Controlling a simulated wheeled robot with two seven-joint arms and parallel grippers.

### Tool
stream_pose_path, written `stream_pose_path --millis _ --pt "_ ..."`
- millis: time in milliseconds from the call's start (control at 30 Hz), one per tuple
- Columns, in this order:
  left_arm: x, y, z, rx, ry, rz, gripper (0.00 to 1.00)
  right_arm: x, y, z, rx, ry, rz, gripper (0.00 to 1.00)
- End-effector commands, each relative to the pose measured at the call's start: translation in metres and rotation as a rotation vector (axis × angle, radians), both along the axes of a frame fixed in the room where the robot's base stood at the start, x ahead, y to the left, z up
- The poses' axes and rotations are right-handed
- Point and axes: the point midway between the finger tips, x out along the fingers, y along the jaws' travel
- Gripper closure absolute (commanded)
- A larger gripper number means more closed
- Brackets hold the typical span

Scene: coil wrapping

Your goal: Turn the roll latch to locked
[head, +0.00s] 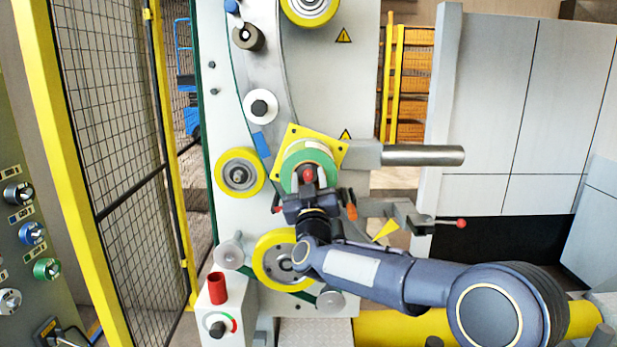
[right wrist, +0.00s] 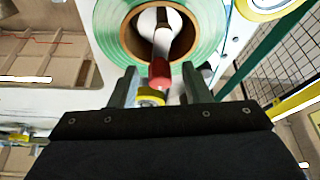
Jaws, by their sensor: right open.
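The roll latch is a short lever with a red knob (head: 308,174) in front of the green-edged roll (head: 297,158). In the right wrist view the red knob (right wrist: 159,72) stands before the roll's hollow core, with a dark and pale bar (right wrist: 162,30) running up behind it. The roll (right wrist: 106,40) fills the top of that view. My right gripper (head: 306,190) is open, its fingers (right wrist: 158,82) on either side of the knob; I cannot tell whether they touch it. The gripper hides the roll's lower part in the head view. My left gripper is not in view.
A yellow plate (head: 334,147) is behind the roll, and a grey bar (head: 425,155) juts out to the right. Below it is another lever with a red knob (head: 461,223). Yellow rollers (head: 239,174) surround the area. A mesh fence (head: 108,100) stands left.

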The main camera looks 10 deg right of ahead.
Motion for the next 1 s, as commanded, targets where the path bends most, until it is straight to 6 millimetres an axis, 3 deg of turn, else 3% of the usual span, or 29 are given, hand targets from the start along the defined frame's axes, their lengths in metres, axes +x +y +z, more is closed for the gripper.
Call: stream_pose_path --millis 167,500,767,1000 --pt "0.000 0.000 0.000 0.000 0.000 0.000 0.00 0.000 0.000 0.000 0.000 0.000 0.001 0.57" --pt "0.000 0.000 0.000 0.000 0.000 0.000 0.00 0.000 0.000 0.000 0.000 0.000 0.001 1.00" --pt "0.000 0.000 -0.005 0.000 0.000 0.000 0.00 0.000 0.000 -0.001 0.021 -0.005 0.001 1.00" --pt "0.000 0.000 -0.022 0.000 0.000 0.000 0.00 -0.001 -0.003 -0.004 0.132 -0.028 0.002 1.00"
